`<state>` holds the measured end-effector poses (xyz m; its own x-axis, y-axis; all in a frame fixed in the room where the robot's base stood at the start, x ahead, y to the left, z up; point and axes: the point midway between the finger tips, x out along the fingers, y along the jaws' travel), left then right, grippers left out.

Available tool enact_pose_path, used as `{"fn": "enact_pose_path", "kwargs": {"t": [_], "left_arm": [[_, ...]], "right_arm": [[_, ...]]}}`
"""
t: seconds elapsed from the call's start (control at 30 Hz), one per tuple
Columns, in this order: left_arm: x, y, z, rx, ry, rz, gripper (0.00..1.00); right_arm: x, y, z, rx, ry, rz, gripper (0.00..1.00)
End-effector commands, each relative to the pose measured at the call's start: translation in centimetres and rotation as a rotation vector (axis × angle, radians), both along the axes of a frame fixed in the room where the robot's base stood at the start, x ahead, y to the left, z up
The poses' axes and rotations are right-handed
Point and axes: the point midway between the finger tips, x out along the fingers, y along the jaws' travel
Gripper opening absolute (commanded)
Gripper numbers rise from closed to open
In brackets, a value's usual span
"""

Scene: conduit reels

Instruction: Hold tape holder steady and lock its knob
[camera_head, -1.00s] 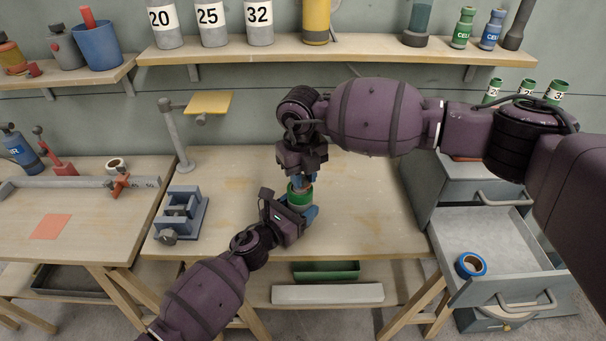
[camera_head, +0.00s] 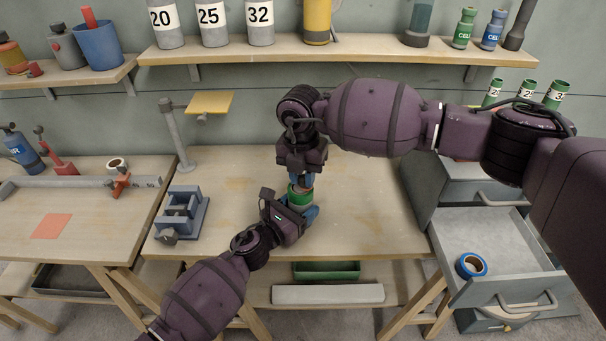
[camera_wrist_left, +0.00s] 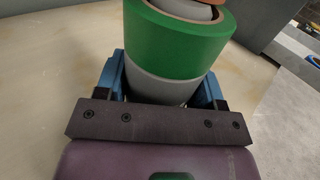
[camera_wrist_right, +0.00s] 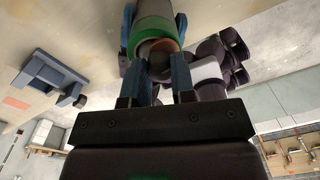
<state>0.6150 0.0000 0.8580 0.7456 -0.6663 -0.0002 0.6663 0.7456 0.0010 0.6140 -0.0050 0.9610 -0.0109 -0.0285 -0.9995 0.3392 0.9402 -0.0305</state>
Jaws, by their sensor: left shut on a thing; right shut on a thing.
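The tape holder stands upright on the middle workbench. Its grey body (camera_wrist_left: 160,88) carries a green ring of tape (camera_head: 299,197), which also shows in the left wrist view (camera_wrist_left: 180,48). The orange-brown knob (camera_wrist_right: 160,46) is on top, mostly hidden by the right fingers. My left gripper (camera_head: 298,211) is shut on the grey body below the tape, with one blue finger on each side. My right gripper (camera_head: 301,181) comes down from above and is shut on the knob; its blue fingers flank the knob in the right wrist view.
A grey-blue fixture (camera_head: 182,214) and a post with a yellow plate (camera_head: 208,103) stand left of the holder. An open drawer (camera_head: 490,240) with a blue tape roll (camera_head: 470,265) juts out at right. Bench space around the holder is mostly clear.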

Motion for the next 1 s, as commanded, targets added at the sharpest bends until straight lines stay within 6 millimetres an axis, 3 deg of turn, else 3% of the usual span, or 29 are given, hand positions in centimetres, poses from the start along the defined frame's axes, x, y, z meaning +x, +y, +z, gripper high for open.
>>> {"fn": "enact_pose_path", "kwargs": {"t": [0.73, 0.77, 0.9, 1.0], "left_arm": [[-0.07, 0.0, -0.09, 0.001, 0.001, -0.001, 0.33], [-0.07, 0.0, -0.09, 0.001, 0.001, -0.001, 0.33], [-0.06, 0.0, -0.09, 0.001, 0.001, -0.001, 0.33], [-0.06, 0.0, -0.09, 0.001, 0.001, -0.001, 0.33]], "right_arm": [[0.14, -0.09, 0.07, -0.001, -0.003, -0.086, 0.0], [0.14, -0.09, 0.07, -0.001, -0.003, -0.085, 0.28], [0.1, -0.05, 0.04, -0.001, -0.002, -0.084, 0.5], [0.08, -0.05, 0.02, -0.001, -0.001, -0.084, 0.51]]}}
